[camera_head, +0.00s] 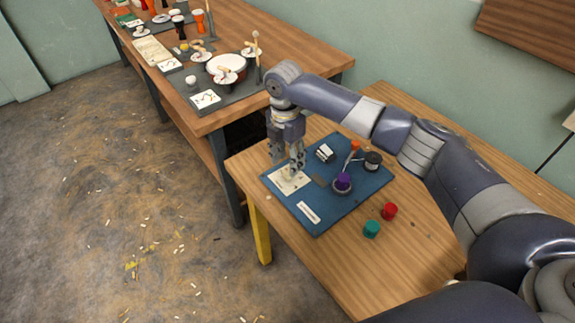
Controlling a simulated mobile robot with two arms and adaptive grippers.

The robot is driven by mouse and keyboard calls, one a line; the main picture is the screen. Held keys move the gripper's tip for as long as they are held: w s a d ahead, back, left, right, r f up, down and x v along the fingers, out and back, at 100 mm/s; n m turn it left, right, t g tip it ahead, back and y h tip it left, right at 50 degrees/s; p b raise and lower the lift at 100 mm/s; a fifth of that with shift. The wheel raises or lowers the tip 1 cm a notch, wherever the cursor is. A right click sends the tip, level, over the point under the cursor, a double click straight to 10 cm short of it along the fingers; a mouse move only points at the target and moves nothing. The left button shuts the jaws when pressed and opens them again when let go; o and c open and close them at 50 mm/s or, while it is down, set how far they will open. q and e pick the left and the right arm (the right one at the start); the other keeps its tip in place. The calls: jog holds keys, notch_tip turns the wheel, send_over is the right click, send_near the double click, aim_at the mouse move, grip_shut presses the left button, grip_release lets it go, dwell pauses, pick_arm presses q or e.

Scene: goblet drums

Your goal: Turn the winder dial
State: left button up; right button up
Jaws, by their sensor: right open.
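A blue board (348,212) lies on the near wooden table. It carries a purple knob (343,181) on a grey round base, a black round piece (373,159) and a lever with an orange tip (355,145). A pale plate (290,187) lies at the board's left corner. I cannot tell for sure which part is the winder dial. My right gripper (287,170) points down, open, over the pale plate and hides part of it. Whether its fingers touch anything is unclear. My left gripper is out of view.
A small black-and-white block (325,153) and a white label (308,212) are also on the board. A red piece (389,211) and a green piece (371,229) stand right of it. Another table (225,117) behind holds drums and parts. The near table's front is clear.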

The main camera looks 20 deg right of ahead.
aim_at(288, 171)
notch_tip(288, 171, down, 4)
jog(key=shift+r, duration=0.1)
jog(key=shift+c, duration=1.3)
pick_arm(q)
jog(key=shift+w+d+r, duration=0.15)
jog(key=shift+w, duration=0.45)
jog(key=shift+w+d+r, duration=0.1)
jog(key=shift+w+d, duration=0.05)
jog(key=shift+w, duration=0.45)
pick_arm(e)
jog(key=c, duration=0.8)
